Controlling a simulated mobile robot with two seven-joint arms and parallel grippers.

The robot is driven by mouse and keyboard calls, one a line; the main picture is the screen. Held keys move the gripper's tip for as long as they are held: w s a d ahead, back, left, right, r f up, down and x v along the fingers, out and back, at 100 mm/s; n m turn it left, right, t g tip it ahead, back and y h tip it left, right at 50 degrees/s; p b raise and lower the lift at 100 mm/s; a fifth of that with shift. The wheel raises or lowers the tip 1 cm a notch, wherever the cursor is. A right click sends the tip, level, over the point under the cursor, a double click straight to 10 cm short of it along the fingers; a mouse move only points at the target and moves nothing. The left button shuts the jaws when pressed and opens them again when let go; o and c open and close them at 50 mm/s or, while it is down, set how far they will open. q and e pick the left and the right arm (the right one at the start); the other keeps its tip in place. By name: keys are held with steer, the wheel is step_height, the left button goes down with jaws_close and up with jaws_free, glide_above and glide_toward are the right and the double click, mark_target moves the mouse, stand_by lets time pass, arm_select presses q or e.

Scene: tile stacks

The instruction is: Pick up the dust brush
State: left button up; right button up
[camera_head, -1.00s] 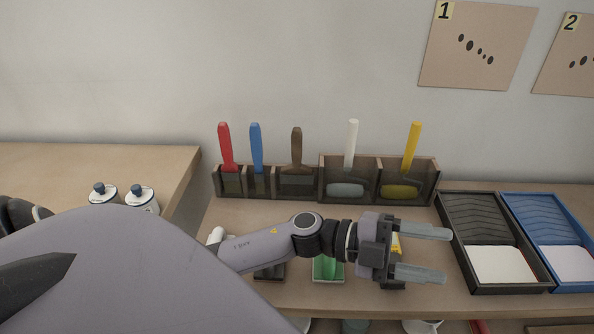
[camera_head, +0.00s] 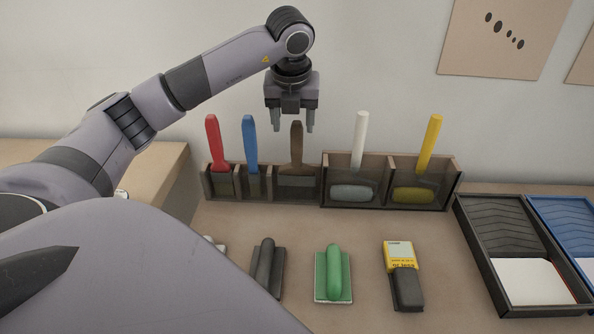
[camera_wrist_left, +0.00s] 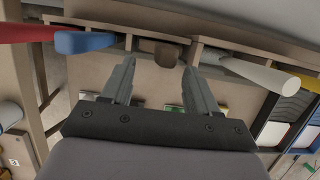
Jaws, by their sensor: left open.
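The brown-handled brush (camera_head: 297,150), which looks like the dust brush, stands upright in the middle slot of a dark wooden holder (camera_head: 229,198). My left gripper (camera_head: 293,128) is open and empty, pointing down above the holder. In the head view the top of the brown handle shows between its fingertips. In the left wrist view the handle's end (camera_wrist_left: 166,54) lies between and just beyond the fingertips (camera_wrist_left: 157,70); I see no contact. The brush's lower end is partly hidden by the holder. My right gripper is not in view.
A red-handled tool (camera_head: 213,140) and a blue-handled tool (camera_head: 250,145) stand close left of the brush. A white-handled roller (camera_head: 360,140) and a yellow-handled roller (camera_head: 431,140) stand right. A green-handled float (camera_head: 334,272) and a black tray (camera_head: 500,225) lie in front.

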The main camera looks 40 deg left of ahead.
mark_target(297, 138)
arm_select(q)
steer(key=x, duration=0.3)
steer(key=w+x, duration=0.1)
steer(key=x, duration=0.2)
steer(key=shift+w+a+f, duration=0.1)
steer(key=shift+a+f, duration=0.05)
steer(key=shift+f, duration=0.05)
steer(key=c, duration=1)
